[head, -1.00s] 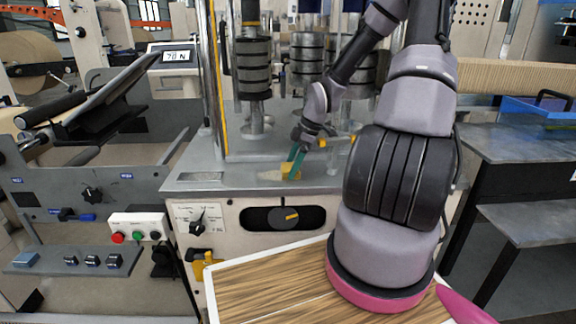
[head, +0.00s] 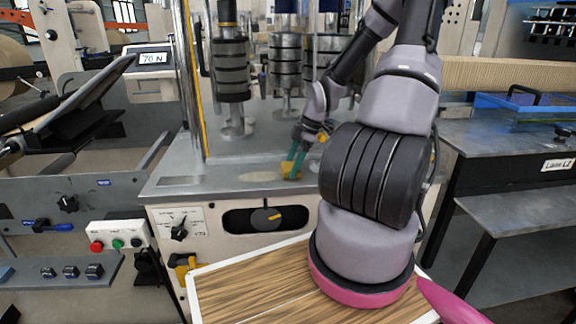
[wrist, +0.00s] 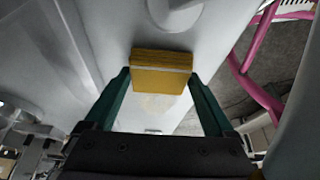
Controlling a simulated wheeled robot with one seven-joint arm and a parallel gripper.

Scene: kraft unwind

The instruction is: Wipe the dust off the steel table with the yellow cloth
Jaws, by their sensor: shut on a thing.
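The yellow cloth (head: 291,170) is a folded pad held between the teal fingers of my gripper (head: 295,160). In the wrist view the cloth (wrist: 162,76) spans the gap between both fingertips (wrist: 161,80). It is low over the steel table (head: 210,181); I cannot tell whether it touches the top. A pale tan dust patch (head: 258,177) lies on the table just left of the cloth in the head view. The dust (wrist: 158,104) also shows faintly in the wrist view. The table's right part is hidden behind my arm.
Dark roller stacks (head: 230,70) on posts stand at the back of the table. A panel with a knob (head: 179,229) and a dark slot is on its front. A wood-topped surface (head: 245,285) lies in front. A dark side table (head: 510,145) stands at right.

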